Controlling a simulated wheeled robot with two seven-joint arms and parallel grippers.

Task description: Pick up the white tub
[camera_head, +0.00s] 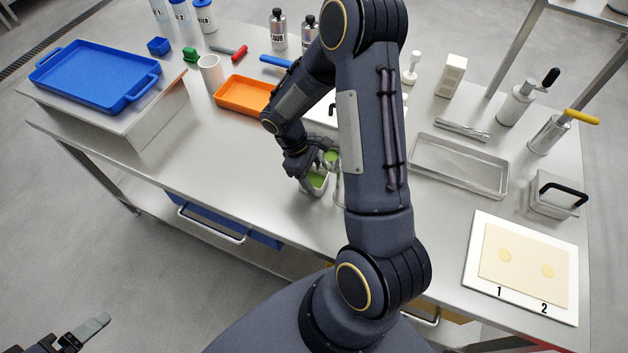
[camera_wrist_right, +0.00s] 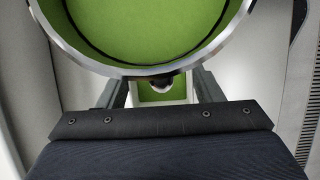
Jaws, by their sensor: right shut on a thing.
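A small pale tub (camera_head: 317,190) with green filling stands near the front edge of the steel table, partly hidden by my right arm. In the wrist view the pale-rimmed tub (camera_wrist_right: 163,96) shows between the two fingers. My right gripper (camera_head: 308,168) is at the tub, and its fingers (camera_wrist_right: 163,88) are shut on it from both sides. A round metal-rimmed vessel with green inside (camera_head: 331,157) is right beside the gripper, and it fills the top of the wrist view (camera_wrist_right: 150,30). My left gripper (camera_head: 88,329) is low at the left, away from the table; its jaw state is unclear.
An orange tray (camera_head: 243,96) and a white cup (camera_head: 211,73) stand left of the arm. A blue tray (camera_head: 95,75) lies on a raised steel shelf. A metal tray (camera_head: 458,166) and a white board with dough (camera_head: 520,262) are at right. The front left tabletop is clear.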

